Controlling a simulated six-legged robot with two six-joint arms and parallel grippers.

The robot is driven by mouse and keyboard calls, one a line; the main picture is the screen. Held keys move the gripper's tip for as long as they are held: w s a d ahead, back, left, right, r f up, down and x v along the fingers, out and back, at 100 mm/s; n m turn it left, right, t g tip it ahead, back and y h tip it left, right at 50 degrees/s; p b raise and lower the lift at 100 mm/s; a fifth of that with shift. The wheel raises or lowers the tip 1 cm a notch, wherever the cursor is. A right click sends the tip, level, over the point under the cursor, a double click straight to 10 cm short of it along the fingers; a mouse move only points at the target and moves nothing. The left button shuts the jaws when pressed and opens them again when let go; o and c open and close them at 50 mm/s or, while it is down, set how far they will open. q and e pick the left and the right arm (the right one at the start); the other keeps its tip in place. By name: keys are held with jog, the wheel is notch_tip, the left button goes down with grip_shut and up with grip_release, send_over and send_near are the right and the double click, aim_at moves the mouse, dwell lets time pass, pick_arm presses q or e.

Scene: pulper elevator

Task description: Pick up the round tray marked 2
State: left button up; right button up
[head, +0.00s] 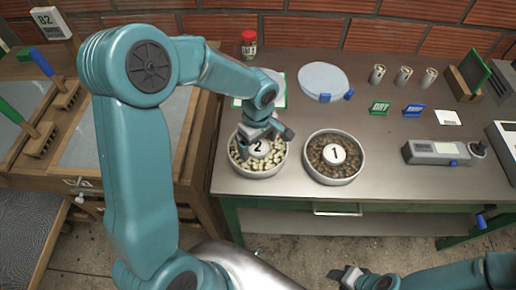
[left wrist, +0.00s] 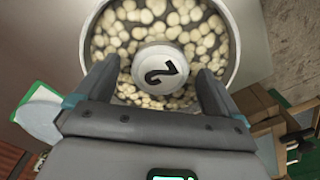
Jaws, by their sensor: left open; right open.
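The round tray marked 2 (head: 262,175) stands near the table's left front corner, full of pale beans. Its white central knob (head: 258,148) carries the number 2. The tray also shows in the left wrist view (left wrist: 233,42), with its knob (left wrist: 161,70) between the fingers. My left gripper (head: 266,137) is open just above the tray, one finger on each side of the knob. I cannot tell whether the fingers touch it. My right gripper (head: 348,279) is low in front of the table, away from the tray; its jaws are open.
A round tray marked 1 (head: 334,182) with brown beans stands close on the right. Behind are a red-lidded jar (head: 249,45), a pale round dish (head: 323,80) and several small cups (head: 403,75). A grey device (head: 437,152) lies right. Wooden boxes with brushes (head: 68,95) stand left.

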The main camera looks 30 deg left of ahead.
pick_arm(q)
jog(key=shift+f, duration=0.15)
jog(key=c, duration=1.4)
